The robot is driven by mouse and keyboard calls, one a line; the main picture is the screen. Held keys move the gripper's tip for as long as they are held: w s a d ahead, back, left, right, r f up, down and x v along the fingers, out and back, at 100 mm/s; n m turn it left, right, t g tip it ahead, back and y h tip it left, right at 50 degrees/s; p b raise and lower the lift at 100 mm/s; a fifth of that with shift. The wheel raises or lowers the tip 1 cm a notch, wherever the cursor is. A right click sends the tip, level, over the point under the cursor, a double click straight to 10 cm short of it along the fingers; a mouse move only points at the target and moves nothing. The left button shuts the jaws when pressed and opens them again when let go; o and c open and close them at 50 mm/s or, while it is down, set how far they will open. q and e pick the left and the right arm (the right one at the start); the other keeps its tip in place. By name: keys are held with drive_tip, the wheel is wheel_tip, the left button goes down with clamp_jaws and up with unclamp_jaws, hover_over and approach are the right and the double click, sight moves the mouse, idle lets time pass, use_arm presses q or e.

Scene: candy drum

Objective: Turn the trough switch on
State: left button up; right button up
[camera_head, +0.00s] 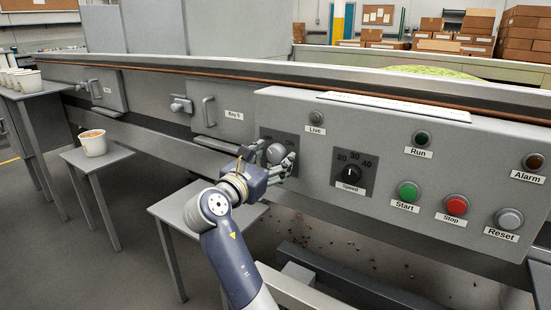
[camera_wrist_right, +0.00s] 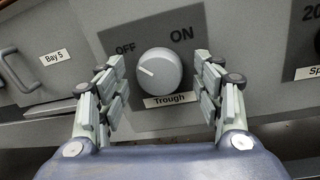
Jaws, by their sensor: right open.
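The trough switch is a round grey knob (camera_wrist_right: 159,74) on a dark plate (camera_wrist_right: 118,72) marked OFF at upper left and ON at upper right, with a "Trough" label (camera_wrist_right: 170,99) below. The knob's white mark points up-left, toward OFF. In the head view the knob (camera_head: 276,153) is partly hidden by my right gripper (camera_head: 268,163). In the right wrist view this gripper (camera_wrist_right: 163,92) is open, with one finger on each side of the knob. Gaps show between knob and fingers there. My left gripper is not in view.
The grey panel (camera_head: 318,203) also carries a Speed dial (camera_head: 351,174), a green Start button (camera_head: 408,192), a red Stop button (camera_head: 456,205) and a Reset button (camera_head: 508,219). A small table (camera_head: 165,206) stands below my right arm. A white tub (camera_head: 93,142) stands on another table at left.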

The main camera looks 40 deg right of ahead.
drive_tip(key=shift+r, duration=0.1)
drive_tip(key=shift+c, duration=0.5)
drive_tip(key=c, duration=1)
drive_tip(key=shift+o, duration=0.2)
